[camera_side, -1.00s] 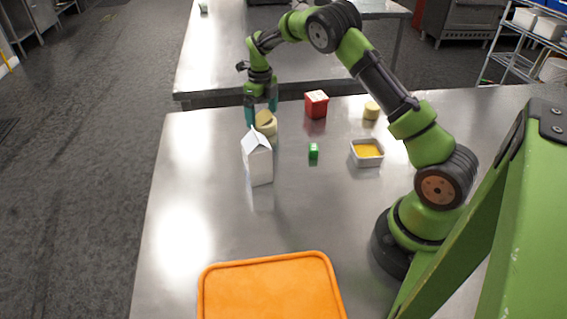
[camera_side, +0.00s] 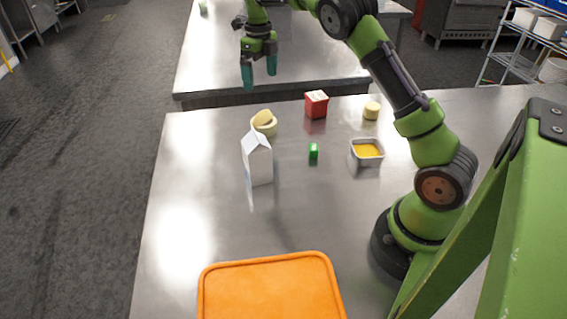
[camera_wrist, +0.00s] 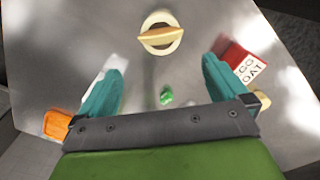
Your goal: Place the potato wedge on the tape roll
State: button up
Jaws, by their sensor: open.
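The potato wedge (camera_side: 262,117) is a yellow piece resting on the cream tape roll (camera_side: 268,130) near the far left part of the steel table. In the wrist view the potato wedge (camera_wrist: 160,37) lies across the round opening of the tape roll (camera_wrist: 148,50). My gripper (camera_side: 259,78) is open and empty, raised well above the tape roll and apart from it. Its two teal fingers are spread in the wrist view (camera_wrist: 165,75), with nothing between them.
A white carton (camera_side: 258,160) stands just in front of the tape roll. An orange tray (camera_side: 270,290) lies at the front.

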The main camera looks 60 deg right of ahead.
jog(key=s+a+r+n+t+y, duration=0.2)
jog(key=s+a+r+n+t, duration=0.2)
jog(key=s+a+r+n, duration=1)
jog(key=s+a+f+n+t, duration=0.1)
jog(key=s+a+f+n, duration=0.1)
jog(key=s+n, duration=0.4)
jog(key=s+a+f+n+t, duration=0.2)
jog(key=s+n, duration=0.5)
jog(key=n, duration=0.4)
jog(key=shift+s+a+f+n, duration=0.3)
jog(key=shift+a+f+n, duration=0.1)
jog(key=shift+f, duration=0.5)
